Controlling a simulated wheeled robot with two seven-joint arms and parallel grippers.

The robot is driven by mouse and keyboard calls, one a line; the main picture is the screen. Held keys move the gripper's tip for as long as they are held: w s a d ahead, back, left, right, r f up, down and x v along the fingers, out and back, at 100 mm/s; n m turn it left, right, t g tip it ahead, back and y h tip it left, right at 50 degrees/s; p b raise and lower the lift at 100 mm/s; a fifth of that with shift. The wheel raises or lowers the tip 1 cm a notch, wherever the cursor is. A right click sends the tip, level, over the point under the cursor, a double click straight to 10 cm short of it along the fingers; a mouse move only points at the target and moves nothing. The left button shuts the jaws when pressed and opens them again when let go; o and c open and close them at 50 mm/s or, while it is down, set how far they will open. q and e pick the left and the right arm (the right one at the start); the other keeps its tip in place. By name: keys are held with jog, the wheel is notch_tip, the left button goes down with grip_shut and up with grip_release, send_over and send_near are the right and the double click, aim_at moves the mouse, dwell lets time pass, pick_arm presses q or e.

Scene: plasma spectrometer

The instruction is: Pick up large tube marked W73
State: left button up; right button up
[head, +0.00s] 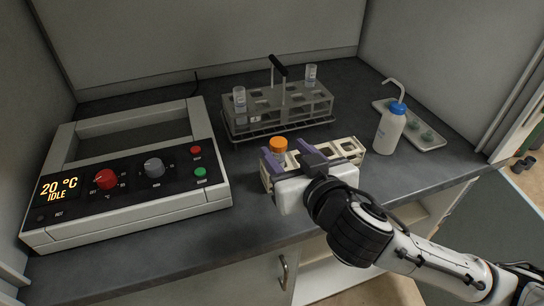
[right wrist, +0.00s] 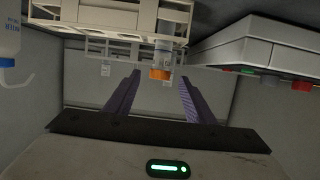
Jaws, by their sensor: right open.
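A large tube with an orange cap (head: 278,145) stands upright in the beige rack (head: 352,146) at the front of the bench. Any marking on it is too small to read. My right gripper (head: 283,160) is over the rack, its purple fingers open close to the tube. In the right wrist view, the orange cap (right wrist: 160,74) shows between the tips of my open right gripper (right wrist: 159,77), with a gap on each side. Whether the fingers reach around the tube cannot be told. My left gripper is not in view.
A grey rack (head: 262,122) with two clear tubes (head: 239,97) (head: 311,74) stands behind. A heater unit (head: 120,215) reading 20 °C IDLE is at left. A wash bottle (head: 391,128) and a tray (head: 437,142) are at right.

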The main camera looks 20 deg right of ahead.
aim_at(282, 147)
jog(key=x, duration=0.3)
jog(key=shift+w, duration=0.2)
jog(key=p+x, duration=0.1)
jog(key=x, duration=0.3)
jog(key=shift+w+r, duration=0.1)
jog(key=shift+w, duration=0.5)
jog(key=shift+c, duration=0.2)
jog(key=c, duration=1.1)
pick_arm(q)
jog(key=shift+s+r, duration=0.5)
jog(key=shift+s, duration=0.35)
pick_arm(e)
grip_shut()
